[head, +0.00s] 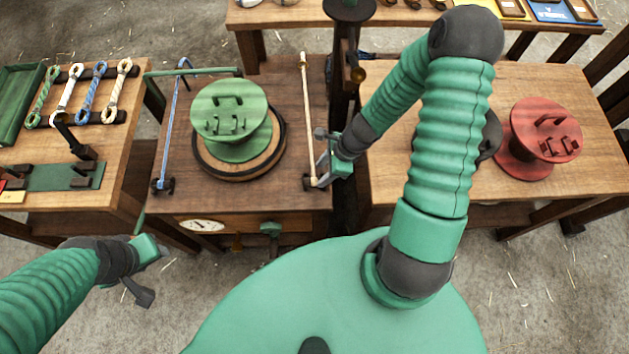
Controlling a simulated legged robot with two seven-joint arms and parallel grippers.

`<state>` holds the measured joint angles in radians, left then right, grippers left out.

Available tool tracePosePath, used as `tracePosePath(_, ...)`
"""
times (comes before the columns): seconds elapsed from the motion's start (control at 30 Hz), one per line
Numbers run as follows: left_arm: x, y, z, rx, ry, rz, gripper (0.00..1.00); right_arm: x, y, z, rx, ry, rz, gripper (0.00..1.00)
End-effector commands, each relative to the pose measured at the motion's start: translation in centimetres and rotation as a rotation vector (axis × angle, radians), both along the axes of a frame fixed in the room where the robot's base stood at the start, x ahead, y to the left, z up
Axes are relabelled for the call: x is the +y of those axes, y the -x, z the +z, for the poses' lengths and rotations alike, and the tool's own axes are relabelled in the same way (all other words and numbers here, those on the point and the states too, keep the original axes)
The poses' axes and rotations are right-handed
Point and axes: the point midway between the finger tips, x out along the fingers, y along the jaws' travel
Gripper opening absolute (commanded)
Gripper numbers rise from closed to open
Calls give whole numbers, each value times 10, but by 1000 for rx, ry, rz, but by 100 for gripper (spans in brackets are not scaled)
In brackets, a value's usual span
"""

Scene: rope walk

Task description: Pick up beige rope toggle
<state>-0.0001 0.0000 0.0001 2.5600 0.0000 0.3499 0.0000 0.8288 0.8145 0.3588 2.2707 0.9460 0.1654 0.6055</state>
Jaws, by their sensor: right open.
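A long, slim beige toggle (307,110) lies along the right side of the middle bench, with dark pieces at its near end. My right gripper (318,158) is open at the near half of this toggle, its fingers on the right side of it. I cannot tell whether they touch it. My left gripper (150,272) is low at the left, in front of the benches and well away from the toggle.
A green spool (231,113) stands on a round base on the middle bench, with a blue rod (170,125) left of it. A dark post (345,70) rises right of the toggle. A red spool (541,135) stands on the right bench. Looped ropes (90,90) lie at left.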

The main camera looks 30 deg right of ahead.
Motion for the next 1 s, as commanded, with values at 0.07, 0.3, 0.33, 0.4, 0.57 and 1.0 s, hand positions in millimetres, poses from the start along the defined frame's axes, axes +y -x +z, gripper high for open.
tracePosePath(0.07, 0, 0, -7, 0, 0, 0, 40, 9, -1, -18, 4, -6, -2, 46)
tracePosePath(0.3, 0, 0, -11, 0, 0, 0, 40, 16, -7, -37, 1, -2, 0, 46)
tracePosePath(0.33, 0, 0, -10, 0, 0, 0, 40, 16, -7, -37, 1, -2, -1, 46)
tracePosePath(0.4, 0, 0, -10, 0, 0, 0, 40, 16, -6, -36, 0, -1, 0, 46)
tracePosePath(0.57, 0, 0, -10, 0, 0, 0, 40, 16, -6, -36, 0, -1, 0, 31)
tracePosePath(1.0, 0, 0, -10, 0, 0, 0, 40, 16, -6, -36, 2, -1, 1, 0)
